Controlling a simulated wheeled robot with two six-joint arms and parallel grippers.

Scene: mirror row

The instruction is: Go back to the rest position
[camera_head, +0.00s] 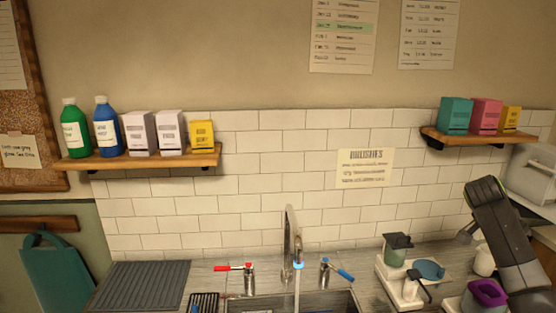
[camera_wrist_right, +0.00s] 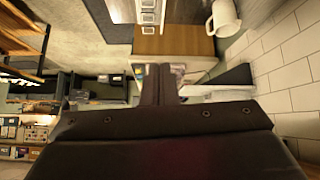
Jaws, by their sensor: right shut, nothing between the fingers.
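My right gripper (camera_wrist_right: 165,72) shows in the right wrist view with its two dark fingers together and nothing between them. It points out over a room seen at a tilt, apart from any object. In the head view, a dark part of my right arm (camera_head: 503,235) stands at the right edge, in front of the counter's right end. The fingers of that arm cannot be made out there. My left gripper and arm are not in view.
A sink (camera_head: 325,303) with a tall faucet (camera_head: 289,235) is at bottom centre. A white stand (camera_head: 392,283) with cups and a purple cup (camera_head: 487,292) are close to my right arm. Shelves with bottles (camera_head: 108,128) and boxes (camera_head: 487,113) hang on the wall.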

